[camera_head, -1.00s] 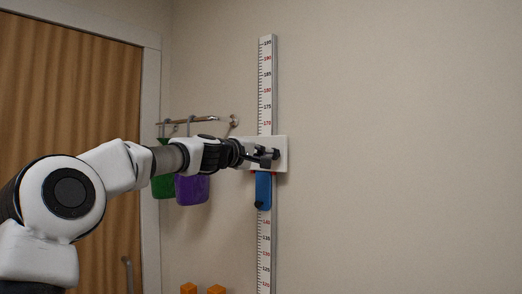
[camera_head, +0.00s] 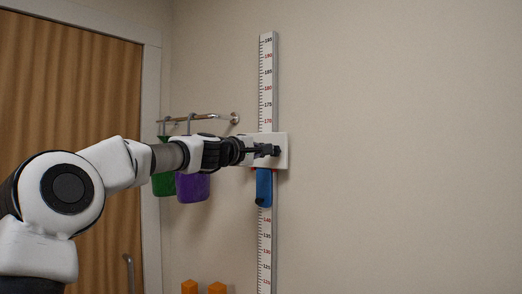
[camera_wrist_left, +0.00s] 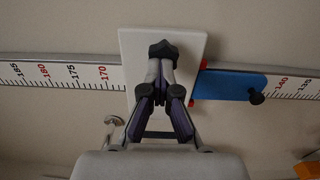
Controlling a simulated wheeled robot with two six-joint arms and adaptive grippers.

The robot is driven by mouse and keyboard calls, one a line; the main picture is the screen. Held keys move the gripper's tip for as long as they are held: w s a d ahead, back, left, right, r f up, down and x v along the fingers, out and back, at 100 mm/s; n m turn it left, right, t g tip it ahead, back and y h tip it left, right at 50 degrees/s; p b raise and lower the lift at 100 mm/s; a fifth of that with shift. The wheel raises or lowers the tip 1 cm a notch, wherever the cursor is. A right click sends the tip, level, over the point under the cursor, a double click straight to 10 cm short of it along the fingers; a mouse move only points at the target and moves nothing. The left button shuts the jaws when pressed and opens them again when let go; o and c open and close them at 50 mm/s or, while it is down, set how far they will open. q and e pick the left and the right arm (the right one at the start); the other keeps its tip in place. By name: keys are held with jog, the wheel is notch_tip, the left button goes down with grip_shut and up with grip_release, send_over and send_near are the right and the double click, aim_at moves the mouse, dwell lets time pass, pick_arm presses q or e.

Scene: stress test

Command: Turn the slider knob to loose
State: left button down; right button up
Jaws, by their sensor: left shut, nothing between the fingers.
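A white slider plate (camera_head: 282,138) sits on a vertical ruler rail (camera_head: 266,85) on the wall. It also shows in the left wrist view (camera_wrist_left: 133,45). A dark lobed knob (camera_wrist_left: 163,49) stands out from the plate's face. In the head view the knob (camera_head: 276,151) is small and dark at the end of my fingers. My left gripper (camera_wrist_left: 161,72) is shut, with its fingertips close together right at the knob. I cannot tell whether they touch it. In the head view the left gripper (camera_head: 265,150) covers part of the plate. My right gripper is not in view.
A blue piece (camera_head: 264,188) with a dark knob is on the rail just under the plate. Green (camera_head: 163,184) and purple (camera_head: 193,188) items hang from a wall rod (camera_head: 205,117) behind my arm. Orange objects (camera_head: 217,288) are low down. The wall at right is bare.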

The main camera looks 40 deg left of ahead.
pick_arm(q)
jog(key=c, duration=0.9)
grip_release()
jog(key=shift+w+d, duration=0.1)
jog(key=shift+d, duration=0.1)
jog(key=shift+o, duration=0.5)
jog(key=shift+w+d+f, duration=0.2)
jog(key=shift+w+f, duration=0.05)
jog(key=shift+w, duration=0.35)
jog(key=shift+s, duration=0.1)
jog(key=shift+s+r, duration=0.1)
jog(key=shift+r, duration=0.05)
notch_tip(320, 180, up, 10)
jog(key=shift+a+f, duration=0.1)
jog(key=shift+o, duration=0.4)
